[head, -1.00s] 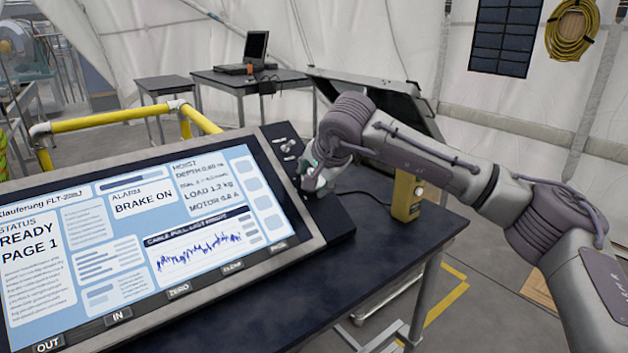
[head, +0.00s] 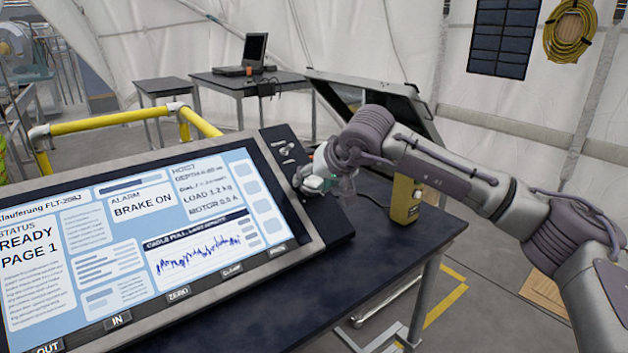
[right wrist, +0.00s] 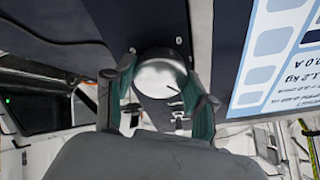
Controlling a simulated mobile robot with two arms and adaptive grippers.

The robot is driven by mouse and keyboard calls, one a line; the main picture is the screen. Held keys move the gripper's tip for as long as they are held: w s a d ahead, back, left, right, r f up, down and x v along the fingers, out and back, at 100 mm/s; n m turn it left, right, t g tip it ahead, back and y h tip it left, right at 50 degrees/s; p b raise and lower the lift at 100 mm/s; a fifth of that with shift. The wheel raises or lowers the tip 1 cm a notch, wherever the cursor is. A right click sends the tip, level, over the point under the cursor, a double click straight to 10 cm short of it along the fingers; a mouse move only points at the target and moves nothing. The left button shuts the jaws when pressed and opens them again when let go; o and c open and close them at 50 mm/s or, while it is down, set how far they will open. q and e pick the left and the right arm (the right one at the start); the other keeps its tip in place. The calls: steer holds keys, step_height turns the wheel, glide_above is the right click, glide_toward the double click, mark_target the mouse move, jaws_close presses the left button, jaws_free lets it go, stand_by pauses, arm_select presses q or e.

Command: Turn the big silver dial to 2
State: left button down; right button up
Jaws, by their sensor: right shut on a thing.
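The big silver dial (right wrist: 160,75) shows in the right wrist view as a round metal knob with a dark pointer line on its face. A small 0 mark is on the dark panel beside it. My right gripper (right wrist: 162,85) has its two green-padded fingers on either side of the dial, shut on it. In the head view my right gripper (head: 312,180) is at the dark side panel (head: 325,222) right of the screen, and it mostly hides the dial. I cannot read which number the pointer meets. My left gripper is not in view.
The console screen (head: 130,235) reads READY, PAGE 1 and BRAKE ON, with buttons along its lower frame. Small switches (head: 283,150) sit above the dial. A yellow box (head: 406,200) stands on the table (head: 400,255) behind my right wrist. A yellow rail (head: 110,121) runs behind the console.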

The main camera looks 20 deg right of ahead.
steer(key=shift+f+n, duration=0.1)
steer(key=shift+n, duration=0.3)
steer(key=o, duration=1.2)
steer(key=v, duration=1.2)
